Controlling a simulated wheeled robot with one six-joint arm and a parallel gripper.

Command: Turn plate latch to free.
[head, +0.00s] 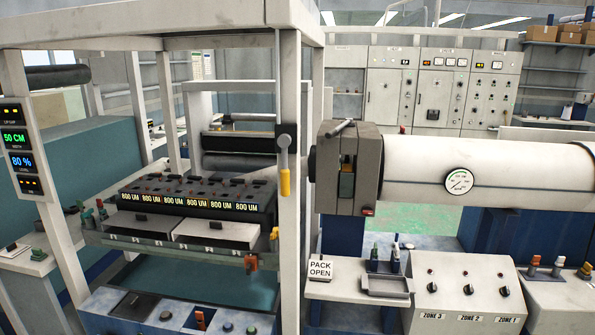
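No label in the head view marks the plate latch, so I cannot tell for sure which part it is. A grey block (352,168) is mounted at the left end of the white barrel (418,170). A short lever (341,128) lies across the block's top, and a dark slot with a small greenish part (346,185) shows on its face. A small red piece (368,212) sits at its lower edge. A yellow-handled lever (284,180) hangs down on the white frame post left of the block. My gripper is not in view.
A sign (320,269) reading PACK OPEN stands below the block, beside a small grey tray (387,286) and a zone knob panel (468,290). The white frame post (290,240) stands left of the block. A gauge (459,181) is on the barrel.

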